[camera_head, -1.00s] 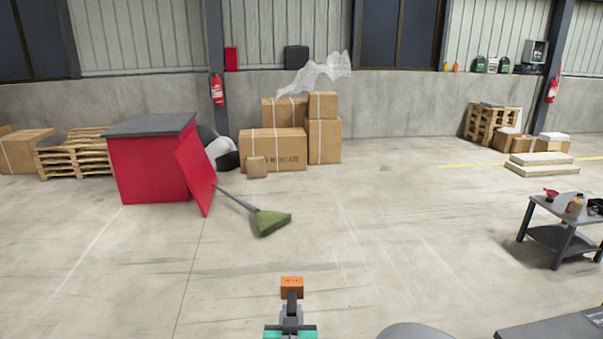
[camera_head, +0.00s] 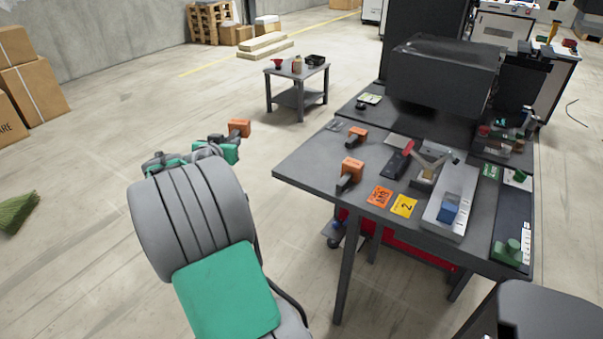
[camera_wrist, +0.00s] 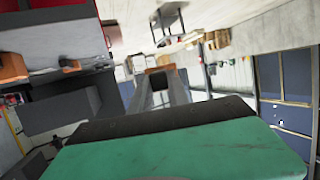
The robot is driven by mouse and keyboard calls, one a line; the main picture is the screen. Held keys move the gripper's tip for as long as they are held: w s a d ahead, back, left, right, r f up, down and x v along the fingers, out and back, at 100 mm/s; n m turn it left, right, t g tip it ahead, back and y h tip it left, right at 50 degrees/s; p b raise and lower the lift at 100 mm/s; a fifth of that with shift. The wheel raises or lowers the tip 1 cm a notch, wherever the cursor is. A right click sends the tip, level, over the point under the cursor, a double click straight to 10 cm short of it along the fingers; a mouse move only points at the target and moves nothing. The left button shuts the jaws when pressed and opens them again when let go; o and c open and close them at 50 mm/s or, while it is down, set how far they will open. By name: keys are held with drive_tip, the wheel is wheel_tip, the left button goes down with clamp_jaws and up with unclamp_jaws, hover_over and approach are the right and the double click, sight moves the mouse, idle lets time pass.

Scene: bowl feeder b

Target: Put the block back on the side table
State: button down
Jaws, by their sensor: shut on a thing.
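My gripper (camera_head: 226,146) is shut on an orange block (camera_head: 238,127) with a dark part between it and the fingers. It holds the block in the air, left of the workbench and in front of the side table. The block also shows beyond the fingers in the wrist view (camera_wrist: 160,68); the exact grip is hard to see. The small grey side table (camera_head: 298,73) stands farther back, with its top partly free. It also shows in the wrist view (camera_wrist: 170,20). A blue block (camera_head: 450,208) sits in a grey fixture on the workbench.
The side table bears a red funnel-like thing (camera_head: 277,64), a bottle (camera_head: 297,65) and a black tray (camera_head: 316,60). The dark workbench (camera_head: 310,165) at right carries orange dark-handled pieces (camera_head: 352,170), cards and a fixture. Floor between my gripper and the side table is clear.

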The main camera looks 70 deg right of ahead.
drive_tip(key=s+d+r+m+g+b, duration=0.1)
drive_tip(key=s+d+m+g+b, duration=0.15)
drive_tip(key=s+d, duration=0.9)
drive_tip(key=s+d+m+g+b, duration=0.3)
drive_tip(key=s+d, duration=0.5)
drive_tip(key=s, duration=0.6)
drive_tip(key=b, duration=0.2)
hover_over(295, 174)
drive_tip(key=shift+n+g+h, duration=0.3)
drive_tip(key=shift+n+g, duration=0.05)
drive_tip(key=f, duration=0.8)
drive_tip(key=shift+s+d+f, duration=0.2)
drive_tip(key=shift+s+f, duration=0.05)
drive_tip(key=shift+s, duration=0.1)
drive_tip(key=shift+w+a+f, duration=0.15)
drive_tip(key=shift+f, duration=0.85)
drive_tip(key=shift+w+a+f, duration=0.1)
drive_tip(key=shift+w+f, duration=0.05)
drive_tip(key=shift+f, duration=0.85)
drive_tip(key=shift+f, duration=0.1)
drive_tip(key=c, duration=1.3)
unclamp_jaws()
drive_tip(key=shift+f, duration=0.1)
drive_tip(key=shift+o, duration=0.2)
